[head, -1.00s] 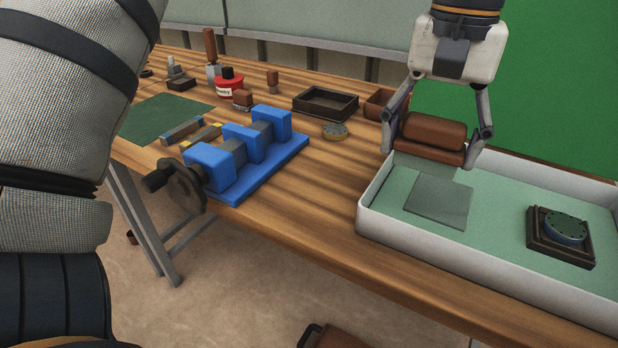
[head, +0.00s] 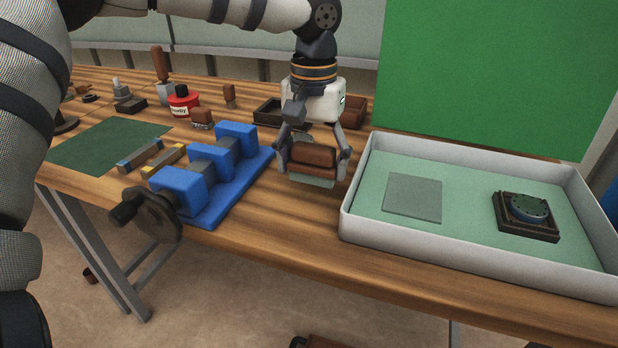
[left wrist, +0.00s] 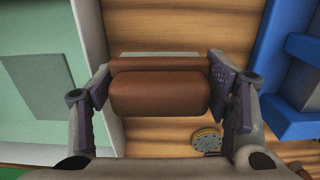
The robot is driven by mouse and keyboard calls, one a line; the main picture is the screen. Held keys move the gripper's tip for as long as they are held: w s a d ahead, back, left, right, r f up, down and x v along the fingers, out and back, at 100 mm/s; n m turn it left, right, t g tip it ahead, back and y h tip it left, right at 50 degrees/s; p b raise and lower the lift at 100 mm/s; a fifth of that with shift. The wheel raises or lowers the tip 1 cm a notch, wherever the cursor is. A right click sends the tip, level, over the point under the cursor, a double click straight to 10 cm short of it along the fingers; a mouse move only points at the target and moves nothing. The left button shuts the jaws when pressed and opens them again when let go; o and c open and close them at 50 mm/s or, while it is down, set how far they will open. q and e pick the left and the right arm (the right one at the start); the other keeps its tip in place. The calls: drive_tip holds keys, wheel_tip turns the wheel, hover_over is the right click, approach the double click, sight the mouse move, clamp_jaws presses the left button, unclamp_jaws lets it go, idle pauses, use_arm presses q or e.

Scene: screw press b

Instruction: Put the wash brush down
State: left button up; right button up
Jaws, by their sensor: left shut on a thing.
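The wash brush (head: 313,156) has a brown block-like grip and a pale edge of bristles below. My left gripper (head: 314,160) is shut on it, one finger at each end. In the head view it hangs over the bare wood between the blue screw press and the white tray. I cannot tell whether the bristles touch the table. In the left wrist view the brush (left wrist: 160,92) sits level between the two fingers, with wood beneath it. My right gripper is not in view.
The blue screw press (head: 208,180) with its dark handwheel stands to the left. The white-walled tray (head: 470,265) to the right holds a grey-green plate (head: 413,198) and a dark block with a round disc (head: 527,213). A round brass disc (left wrist: 206,138) lies near the brush.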

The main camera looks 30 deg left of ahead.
sight(309, 179)
use_arm(q)
drive_tip(key=f, duration=0.2)
drive_tip(key=a+f, duration=0.1)
drive_tip(key=f, duration=0.1)
drive_tip(key=shift+f, duration=0.15)
drive_tip(key=o, duration=1.3)
drive_tip(key=shift+o, duration=0.2)
wheel_tip(309, 179, up, 12)
drive_tip(key=shift+r, duration=0.15)
